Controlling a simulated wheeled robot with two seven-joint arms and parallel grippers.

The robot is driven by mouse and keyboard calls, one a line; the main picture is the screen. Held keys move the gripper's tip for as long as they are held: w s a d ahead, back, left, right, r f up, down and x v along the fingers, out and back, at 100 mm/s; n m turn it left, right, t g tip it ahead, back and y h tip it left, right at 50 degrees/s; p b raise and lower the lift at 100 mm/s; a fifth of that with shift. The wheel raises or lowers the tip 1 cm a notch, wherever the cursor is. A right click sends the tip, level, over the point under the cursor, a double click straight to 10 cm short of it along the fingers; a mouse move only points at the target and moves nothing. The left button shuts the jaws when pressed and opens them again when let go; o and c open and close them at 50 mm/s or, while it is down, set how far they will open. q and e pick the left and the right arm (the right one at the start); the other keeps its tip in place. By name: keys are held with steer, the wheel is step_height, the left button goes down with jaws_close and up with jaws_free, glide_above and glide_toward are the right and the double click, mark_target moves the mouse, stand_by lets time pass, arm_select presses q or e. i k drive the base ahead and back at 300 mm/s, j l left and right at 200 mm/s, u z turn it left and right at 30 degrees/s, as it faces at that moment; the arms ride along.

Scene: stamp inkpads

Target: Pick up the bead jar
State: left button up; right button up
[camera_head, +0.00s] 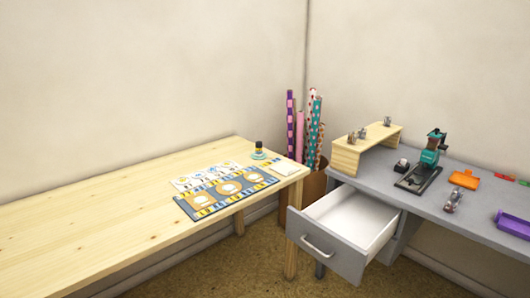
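I cannot say for sure which thing is the bead jar. A small glassy, jar-like item (453,199) lies or stands on the grey desk (483,222) near its front edge; its contents are too small to make out. Several small silvery items (388,121) stand on the wooden riser (379,141) at the back of that desk. A small dark-topped item with a yellow band (259,147) stands near the back right corner of the wooden table (100,211). Neither of my grippers is in view.
An open, empty white drawer (352,216) juts from the grey desk. A green press (430,155), orange tray (464,179) and purple tray (514,226) are on that desk. A patterned mat (186,207) lies on the wooden table; its left part is clear. Paper rolls (314,125) stand between.

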mark_target(458, 192)
steer(key=z, duration=1.4)
